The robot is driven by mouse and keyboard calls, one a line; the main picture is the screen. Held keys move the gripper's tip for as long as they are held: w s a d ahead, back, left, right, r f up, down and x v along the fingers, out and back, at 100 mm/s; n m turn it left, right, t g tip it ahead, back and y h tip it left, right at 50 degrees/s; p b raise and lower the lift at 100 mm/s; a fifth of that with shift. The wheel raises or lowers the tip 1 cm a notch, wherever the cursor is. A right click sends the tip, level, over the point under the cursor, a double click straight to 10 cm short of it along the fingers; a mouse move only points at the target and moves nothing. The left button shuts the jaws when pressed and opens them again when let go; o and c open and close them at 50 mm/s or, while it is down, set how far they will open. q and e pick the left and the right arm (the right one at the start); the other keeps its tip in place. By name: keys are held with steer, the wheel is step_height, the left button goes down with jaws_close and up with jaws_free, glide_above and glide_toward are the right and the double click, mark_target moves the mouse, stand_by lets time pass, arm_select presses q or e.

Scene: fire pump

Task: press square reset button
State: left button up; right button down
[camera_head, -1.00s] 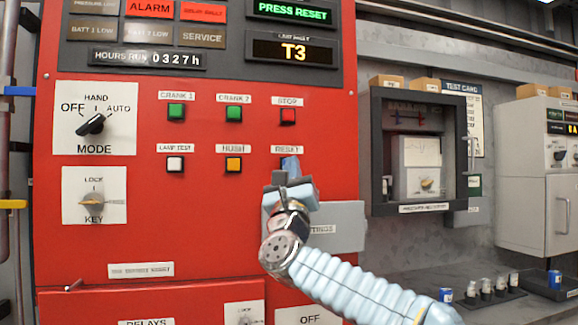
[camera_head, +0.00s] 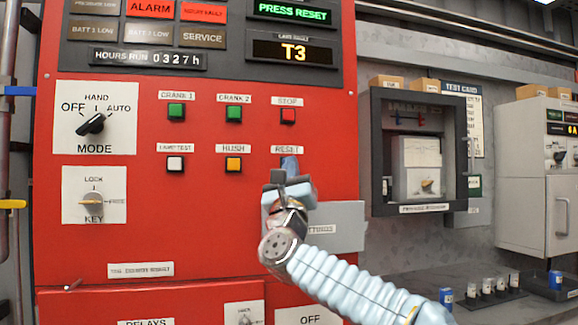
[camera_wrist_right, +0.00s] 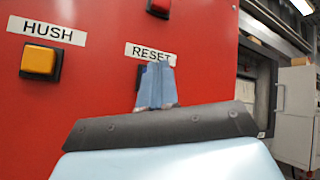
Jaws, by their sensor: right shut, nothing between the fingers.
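The RESET label (camera_head: 287,150) sits on the red panel, below the STOP button. The square reset button (camera_wrist_right: 140,75) is mostly hidden behind my fingers; only a dark edge shows left of them in the right wrist view. My right gripper (camera_head: 289,164) is shut and empty, its blue fingertips just below the label, in front of the button. The fingertips (camera_wrist_right: 157,84) also overlap the label's lower edge in the wrist view. I cannot tell whether they touch the button. My left gripper is not in view.
The yellow HUSH button (camera_head: 233,164) is left of the reset position and the red STOP button (camera_head: 288,116) is above it. A lit display (camera_head: 291,11) reads PRESS RESET. A grey plate (camera_head: 340,226) lies right of my wrist.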

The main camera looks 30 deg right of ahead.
steer(key=shift+w+d, duration=0.1)
steer(key=shift+w, duration=0.3)
steer(key=shift+s, duration=0.1)
stand_by(0.5)
steer(key=shift+s+a+b, duration=0.2)
steer(key=shift+s+b, duration=0.6)
steer(key=shift+b, duration=0.1)
steer(key=s+b, duration=0.1)
steer(key=s, duration=0.1)
steer(key=s+a+b, duration=0.1)
steer(key=s+b, duration=0.1)
steer(key=s, duration=0.1)
steer(key=shift+a, duration=0.1)
